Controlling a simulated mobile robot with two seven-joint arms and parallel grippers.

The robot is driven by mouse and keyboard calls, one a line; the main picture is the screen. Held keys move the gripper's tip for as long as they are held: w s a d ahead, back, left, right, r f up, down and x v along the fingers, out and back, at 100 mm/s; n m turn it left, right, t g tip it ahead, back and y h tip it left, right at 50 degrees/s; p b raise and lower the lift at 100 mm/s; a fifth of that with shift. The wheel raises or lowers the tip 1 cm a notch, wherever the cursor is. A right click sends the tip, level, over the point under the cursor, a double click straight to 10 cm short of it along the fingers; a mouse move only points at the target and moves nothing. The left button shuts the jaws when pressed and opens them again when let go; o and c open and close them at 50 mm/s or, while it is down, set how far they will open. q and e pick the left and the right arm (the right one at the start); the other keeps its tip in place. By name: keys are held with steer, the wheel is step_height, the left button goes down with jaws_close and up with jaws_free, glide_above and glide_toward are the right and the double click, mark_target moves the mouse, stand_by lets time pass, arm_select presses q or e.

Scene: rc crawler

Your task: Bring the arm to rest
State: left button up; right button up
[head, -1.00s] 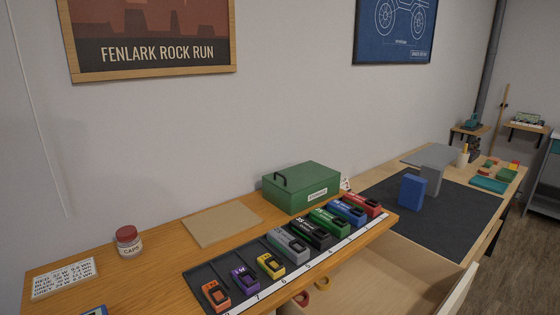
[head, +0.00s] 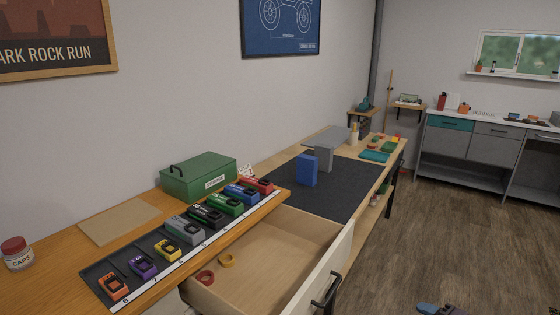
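Neither of my grippers and no part of my arms shows clearly in the head view. A row of coloured model bodies, from an orange one (head: 113,286) to a red one (head: 257,185), stands on a dark numbered tray (head: 92,272) on the wooden bench (head: 40,296). A green toolbox (head: 199,177) sits behind the row. A blue block (head: 307,170) stands on the dark mat (head: 345,190), beside a grey stand (head: 324,158).
An open drawer (head: 290,245) juts out below the bench, holding a red ring (head: 205,278) and a yellow ring (head: 227,260). A capped jar (head: 17,254) stands at the left. The wooden floor (head: 450,230) at the right is mostly clear; a dark blue item (head: 440,309) shows at the bottom edge.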

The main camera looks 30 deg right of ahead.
steer(key=a+f+m+g, duration=0.2)
steer(key=a+m, duration=0.6)
steer(key=a, duration=0.7)
steer(key=a+f+m+g+h, duration=0.1)
steer(key=a+f+m, duration=0.3)
steer(key=a, duration=1.2)
steer(key=m, duration=0.4)
steer(key=shift+w+a+f+g+h, duration=0.15)
steer(key=shift+w+a+g+h, duration=0.15)
steer(key=shift+w+g, duration=0.1)
